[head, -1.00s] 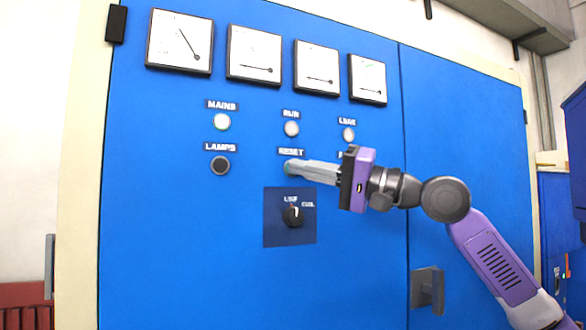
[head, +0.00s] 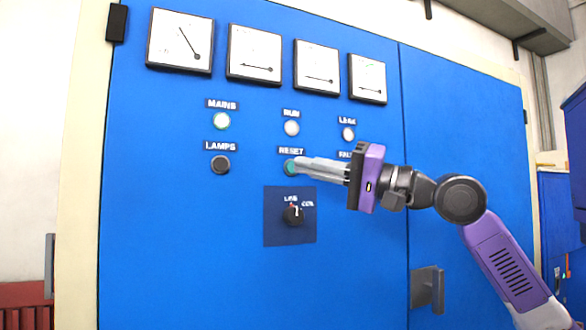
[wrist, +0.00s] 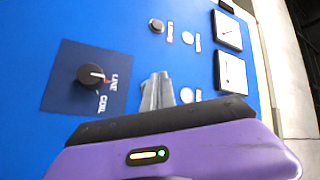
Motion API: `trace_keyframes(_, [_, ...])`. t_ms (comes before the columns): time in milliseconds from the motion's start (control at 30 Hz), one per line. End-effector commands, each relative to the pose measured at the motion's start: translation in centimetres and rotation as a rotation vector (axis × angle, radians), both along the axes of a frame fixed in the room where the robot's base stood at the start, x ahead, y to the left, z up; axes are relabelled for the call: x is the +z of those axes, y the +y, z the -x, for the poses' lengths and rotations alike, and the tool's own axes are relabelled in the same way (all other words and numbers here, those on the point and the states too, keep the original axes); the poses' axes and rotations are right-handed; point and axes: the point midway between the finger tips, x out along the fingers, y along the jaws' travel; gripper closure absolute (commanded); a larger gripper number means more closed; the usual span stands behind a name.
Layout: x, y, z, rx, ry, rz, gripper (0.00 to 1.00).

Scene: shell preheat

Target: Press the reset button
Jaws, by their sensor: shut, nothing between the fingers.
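The green reset button (head: 290,168) sits under the RESET label (head: 291,150) on the blue cabinet front. Its left part shows in the head view, and the fingertips cover its right part. My gripper (head: 300,166) is shut and empty, with its fingers pointing left at the button. Whether the tips touch the button or stand just off it, I cannot tell. In the wrist view my gripper (wrist: 157,88) shows its closed grey fingers against the blue panel, and the reset button is hidden there.
A black selector knob (head: 293,215) is below the button. The LAMPS button (head: 220,165) is to the left, and the RUN lamp (head: 292,128) is above. Several dial gauges (head: 180,41) line the top. A door handle (head: 428,290) sticks out at lower right.

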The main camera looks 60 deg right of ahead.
Motion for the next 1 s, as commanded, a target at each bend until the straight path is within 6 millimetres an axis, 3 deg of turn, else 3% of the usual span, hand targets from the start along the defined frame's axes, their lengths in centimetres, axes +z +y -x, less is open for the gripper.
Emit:
trace_keyframes(433, [-0.1, 2.0, 3.3, 0.0, 0.0, -0.001, 1.0])
trace_keyframes(1000, [-0.1, 2.2, 3.6, -0.001, 0.001, -0.001, 1.0])
